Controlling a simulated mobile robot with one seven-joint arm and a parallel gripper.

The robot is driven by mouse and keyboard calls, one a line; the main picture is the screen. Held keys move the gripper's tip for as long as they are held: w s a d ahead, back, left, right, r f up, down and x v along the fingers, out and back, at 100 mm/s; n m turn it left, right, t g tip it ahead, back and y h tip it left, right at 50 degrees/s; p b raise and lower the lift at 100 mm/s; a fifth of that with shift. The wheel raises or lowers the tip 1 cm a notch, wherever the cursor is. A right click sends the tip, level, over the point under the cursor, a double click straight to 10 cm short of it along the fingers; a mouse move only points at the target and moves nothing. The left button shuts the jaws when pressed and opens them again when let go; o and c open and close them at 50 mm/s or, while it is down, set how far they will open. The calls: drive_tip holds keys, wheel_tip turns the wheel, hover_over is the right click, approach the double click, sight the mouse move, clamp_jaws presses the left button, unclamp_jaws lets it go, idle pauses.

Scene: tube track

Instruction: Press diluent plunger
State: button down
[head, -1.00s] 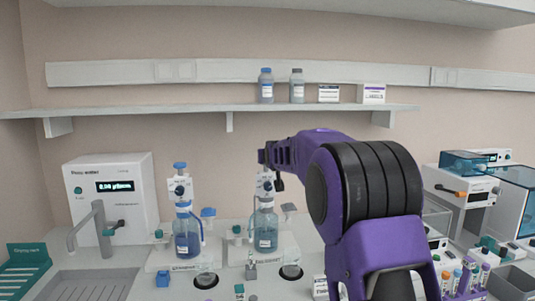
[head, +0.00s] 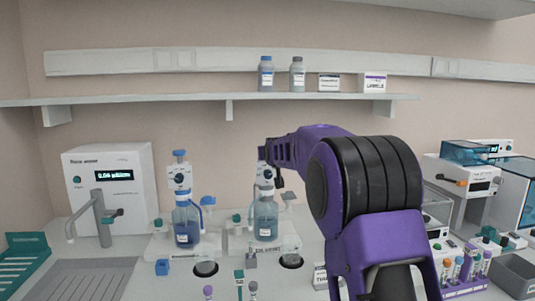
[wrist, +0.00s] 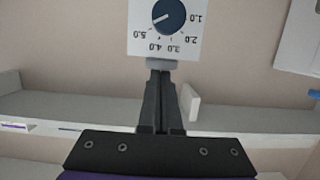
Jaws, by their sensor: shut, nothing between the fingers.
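Two blue-liquid bottles with white dispenser heads stand on the bench in the head view. The left bottle (head: 187,228) has a raised blue plunger (head: 180,154). The right bottle (head: 265,222) is under my gripper (head: 267,154); its plunger is mostly hidden there. I cannot read which label says diluent. In the wrist view, upside down, my gripper (wrist: 161,72) is shut and empty. Its tips are at the grey plunger cap (wrist: 161,65), apparently touching it. The white dispenser head (wrist: 187,42) with a blue dial (wrist: 169,15) lies just beyond the cap.
A white water unit (head: 110,185) with a tap stands at left, beside a sink. A shelf (head: 190,107) behind my arm holds small bottles and boxes. A purple tube rack (head: 465,283) and instruments stand at right. Small items crowd the bench front.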

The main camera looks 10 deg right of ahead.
drive_tip(key=r+p, duration=0.1)
drive_tip(key=r, duration=0.3)
drive_tip(key=shift+s+r+p, duration=0.2)
drive_tip(key=shift+r+p, duration=0.05)
drive_tip(key=shift+p, duration=0.1)
drive_tip(key=b+v, duration=0.1)
drive_tip(key=v, duration=0.8)
drive_tip(key=shift+s+b, duration=0.3)
drive_tip(key=shift+b, duration=0.05)
drive_tip(key=shift+f, duration=0.1)
